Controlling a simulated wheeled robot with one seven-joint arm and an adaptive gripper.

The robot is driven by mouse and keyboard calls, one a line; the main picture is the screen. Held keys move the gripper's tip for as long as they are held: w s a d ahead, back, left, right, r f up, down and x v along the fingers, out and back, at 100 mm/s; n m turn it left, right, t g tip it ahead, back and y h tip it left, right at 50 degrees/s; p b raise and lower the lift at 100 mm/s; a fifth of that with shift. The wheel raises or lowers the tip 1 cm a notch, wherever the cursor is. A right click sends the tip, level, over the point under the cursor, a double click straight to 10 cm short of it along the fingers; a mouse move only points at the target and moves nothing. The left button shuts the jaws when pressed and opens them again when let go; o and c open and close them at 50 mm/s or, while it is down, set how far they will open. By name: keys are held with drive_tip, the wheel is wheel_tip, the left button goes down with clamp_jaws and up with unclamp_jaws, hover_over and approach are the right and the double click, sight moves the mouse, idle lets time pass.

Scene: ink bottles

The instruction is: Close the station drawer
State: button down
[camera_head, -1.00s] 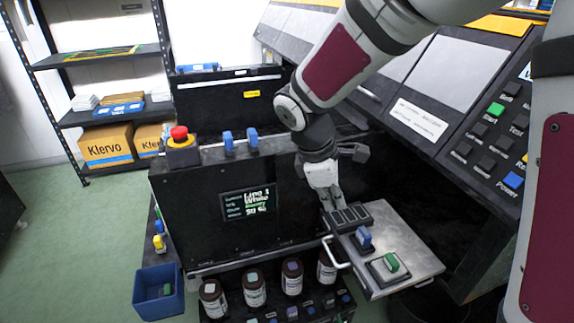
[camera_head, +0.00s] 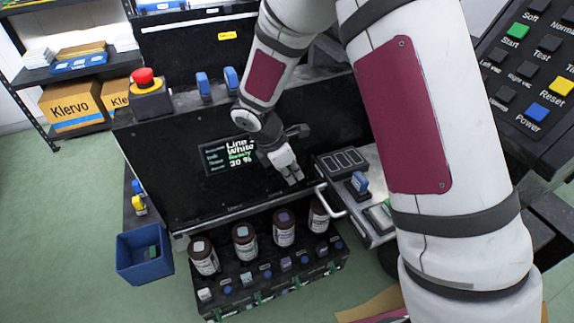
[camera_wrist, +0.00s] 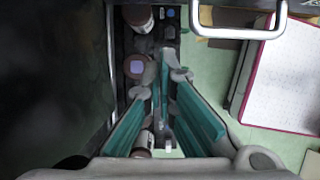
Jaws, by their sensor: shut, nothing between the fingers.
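The station drawer (camera_head: 376,229) is a grey metal tray pulled out from the station, partly hidden behind my arm. It holds a dark slotted block (camera_head: 341,162), a blue-topped piece (camera_head: 359,183) and a green piece (camera_head: 380,214). Its white bar handle (camera_head: 331,201) is on its left side; the handle also shows at the top of the wrist view (camera_wrist: 236,33). My gripper (camera_head: 295,179) is shut and empty, pointing down just left of the handle and apart from it. The gripper also shows in the wrist view (camera_wrist: 168,72), above the bottle rack.
Several brown bottles (camera_head: 244,241) stand in a rack (camera_head: 275,285) below the gripper. The station's black front (camera_head: 170,180) has a lit screen (camera_head: 230,155). A blue bin (camera_head: 146,254) hangs at left. A button panel (camera_head: 530,80) is at upper right.

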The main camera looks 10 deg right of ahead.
drive_tip(key=shift+w+d+f+b, duration=0.15)
drive_tip(key=shift+d+f, duration=0.25)
drive_tip(key=shift+d, duration=0.4)
drive_tip(key=shift+w+d+f+b, duration=0.15)
drive_tip(key=shift+d+f, duration=0.2)
drive_tip(key=shift+d, duration=0.5)
drive_tip(key=shift+w+d+f+b, duration=0.15)
drive_tip(key=shift+d+f, duration=0.25)
drive_tip(key=shift+d, duration=0.4)
